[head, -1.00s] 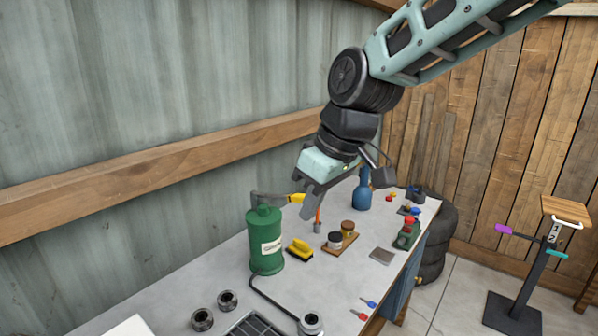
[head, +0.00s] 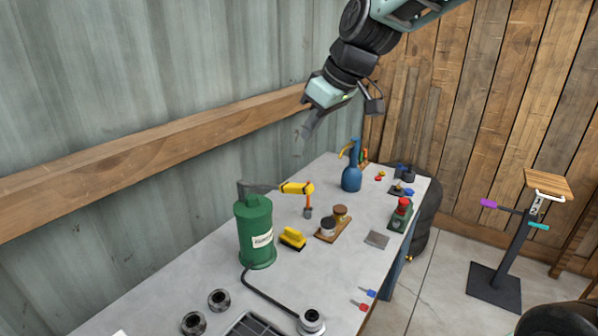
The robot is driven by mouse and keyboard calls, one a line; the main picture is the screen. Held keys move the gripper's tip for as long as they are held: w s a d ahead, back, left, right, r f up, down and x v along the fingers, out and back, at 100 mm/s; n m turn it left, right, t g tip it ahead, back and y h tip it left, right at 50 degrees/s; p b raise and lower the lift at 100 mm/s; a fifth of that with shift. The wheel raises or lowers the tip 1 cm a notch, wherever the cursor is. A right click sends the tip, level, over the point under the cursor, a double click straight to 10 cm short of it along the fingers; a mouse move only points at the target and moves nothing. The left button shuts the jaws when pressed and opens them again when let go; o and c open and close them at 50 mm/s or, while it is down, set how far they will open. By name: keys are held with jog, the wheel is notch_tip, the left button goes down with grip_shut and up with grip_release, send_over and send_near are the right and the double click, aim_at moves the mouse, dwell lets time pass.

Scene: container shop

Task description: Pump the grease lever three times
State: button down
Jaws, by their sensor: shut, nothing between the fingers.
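The green grease canister (head: 256,233) stands upright on the workbench (head: 330,283), with a label on its front. Its lever (head: 262,188) sticks out to the right from the top, dark near the canister and with a yellow grip (head: 297,188) at the end. The lever lies about level. A black hose (head: 270,293) runs from the canister's base to a round metal fitting (head: 311,321). My gripper (head: 307,133) is shut and empty, in the air above and slightly right of the yellow grip, clear of it.
The wall rail (head: 150,152) runs behind the bench. Air above the lever is clear.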

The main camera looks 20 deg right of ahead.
jog(key=p, duration=0.2)
send_over(292, 185)
jog(key=f, duration=0.5)
jog(key=s+f, duration=0.1)
jog(key=f, duration=0.1)
jog(key=shift+d+f, duration=0.15)
jog(key=shift+d, duration=0.05)
jog(key=f, duration=0.1)
jog(key=f+p, duration=0.1)
jog(key=f, duration=0.1)
jog(key=shift+s+d, duration=0.3)
jog(key=shift+f, duration=0.45)
jog(key=shift+d, duration=0.1)
